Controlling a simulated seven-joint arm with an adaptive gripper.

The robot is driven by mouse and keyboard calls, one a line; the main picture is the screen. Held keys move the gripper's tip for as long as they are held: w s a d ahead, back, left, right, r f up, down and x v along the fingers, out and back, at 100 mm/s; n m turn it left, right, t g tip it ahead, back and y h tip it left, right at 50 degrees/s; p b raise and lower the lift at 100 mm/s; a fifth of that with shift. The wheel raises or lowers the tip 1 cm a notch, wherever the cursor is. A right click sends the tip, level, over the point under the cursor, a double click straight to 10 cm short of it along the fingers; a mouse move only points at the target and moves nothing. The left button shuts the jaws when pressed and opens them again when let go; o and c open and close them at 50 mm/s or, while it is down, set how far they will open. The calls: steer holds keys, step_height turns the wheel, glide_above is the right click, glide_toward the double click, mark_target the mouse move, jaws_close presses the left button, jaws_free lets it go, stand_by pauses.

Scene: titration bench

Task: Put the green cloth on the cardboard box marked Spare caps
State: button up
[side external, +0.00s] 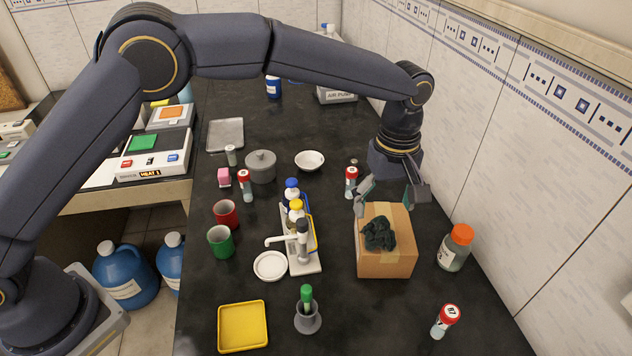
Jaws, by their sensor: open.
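The dark green cloth (379,234) lies crumpled on top of the cardboard box (387,265), near the left side of its upper face. The box is closed and stands on the black bench; I cannot read any marking on it from this side. My gripper (387,203) is open and empty, above the far edge of the box. Its fingers point down and are apart from the cloth as far as I can tell.
A red-capped vial (351,182) stands just left of my gripper. An orange-capped bottle (455,247) stands right of the box, and a rack with bottles (313,262) stands left of it. A yellow tray (243,327) lies at the front left. The tiled wall borders the right side.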

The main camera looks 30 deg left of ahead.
mark_target(378, 228)
steer(key=a+r, duration=0.5)
steer(key=r, duration=0.5)
steer(key=s+a+r+m+t, duration=0.1)
steer(key=s+a+r+m, duration=0.1)
steer(key=s+a+r, duration=0.3)
steer(key=s+a+r+m+t, duration=0.1)
steer(key=s+a+r+m, duration=0.15)
steer(key=a, duration=0.55)
steer(key=s+a+f+m+t, duration=0.1)
steer(key=s+a+m, duration=0.1)
steer(key=s+a, duration=0.4)
steer(key=s+a+f+m+t, duration=0.2)
steer(key=s+a, duration=0.4)
steer(key=s, duration=0.5)
steer(key=shift+s+a+f+t, duration=0.2)
steer(key=shift+f+t, duration=0.1)
